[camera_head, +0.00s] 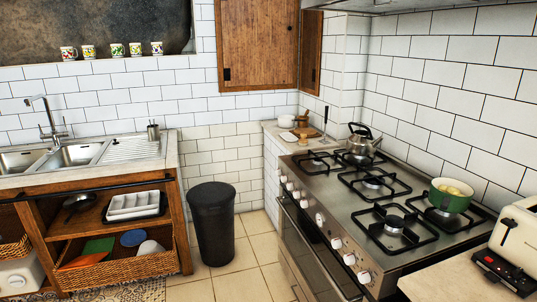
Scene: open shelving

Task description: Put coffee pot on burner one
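A metal kettle-like pot (361,140) with a dark handle stands at the far end of the gas stove (325,170), on or just by a rear burner. I see no other vessel that looks like a coffee pot. The stove has several burners with black grates; a middle burner (373,183) and a near front burner (394,224) are empty. No label shows which burner is number one. A green pot (450,196) with pale contents sits on the near right burner. Neither of my grippers is in view.
A cream toaster (517,235) and a dark panel with red marks (503,272) are at the near right. A sink counter (172,152) is at left. Wooden items (301,128) sit beyond the stove.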

